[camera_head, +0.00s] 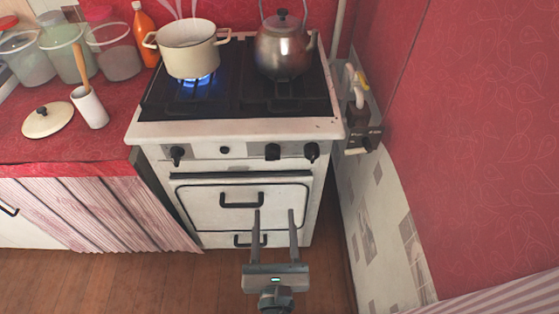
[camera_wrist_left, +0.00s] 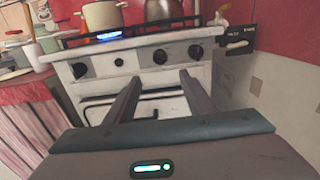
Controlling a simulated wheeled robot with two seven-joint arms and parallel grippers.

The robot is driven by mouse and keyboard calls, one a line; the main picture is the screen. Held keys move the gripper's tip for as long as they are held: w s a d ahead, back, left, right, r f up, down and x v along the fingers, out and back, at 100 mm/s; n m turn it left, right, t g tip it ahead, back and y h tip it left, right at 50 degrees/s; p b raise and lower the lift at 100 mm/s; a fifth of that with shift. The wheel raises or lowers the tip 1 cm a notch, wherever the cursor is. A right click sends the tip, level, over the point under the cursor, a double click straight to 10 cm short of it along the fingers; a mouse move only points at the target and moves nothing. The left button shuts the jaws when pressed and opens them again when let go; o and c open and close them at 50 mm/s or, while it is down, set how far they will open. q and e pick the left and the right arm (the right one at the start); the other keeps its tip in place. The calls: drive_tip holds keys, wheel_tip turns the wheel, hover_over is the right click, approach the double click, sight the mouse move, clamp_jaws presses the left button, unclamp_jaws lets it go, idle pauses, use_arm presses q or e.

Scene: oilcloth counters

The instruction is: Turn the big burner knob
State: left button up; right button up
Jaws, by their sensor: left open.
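The white stove (camera_head: 235,131) has a front panel with a left dark knob (camera_head: 177,155), a small round dark knob (camera_head: 224,150), a third knob (camera_head: 272,152) and a right knob (camera_head: 311,152). I cannot tell which is the big burner knob. In the left wrist view the third knob (camera_wrist_left: 160,57) shows between the fingers and the right knob (camera_wrist_left: 195,52) shows just beyond them. My left gripper (camera_head: 274,212) is open and empty in front of the oven door, its fingers pointing at the stove; it also shows in the left wrist view (camera_wrist_left: 159,79). My right gripper is out of view.
A cream pot (camera_head: 190,52) stands over a blue flame at the left burner. A metal kettle (camera_head: 284,48) stands on the right. The oven door handle (camera_head: 241,200) juts out below the knobs. A red wall (camera_head: 465,130) closes off the right side.

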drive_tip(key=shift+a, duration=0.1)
use_arm(q)
drive_tip(key=p, duration=0.4)
approach(273, 160)
drive_tip(key=w, duration=0.9)
drive_tip(key=shift+w, duration=0.1)
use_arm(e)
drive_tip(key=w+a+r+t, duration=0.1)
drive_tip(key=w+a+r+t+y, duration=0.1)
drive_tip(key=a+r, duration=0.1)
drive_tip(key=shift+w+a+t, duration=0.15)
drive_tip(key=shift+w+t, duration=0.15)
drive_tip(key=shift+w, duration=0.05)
use_arm(q)
drive_tip(key=c, duration=1)
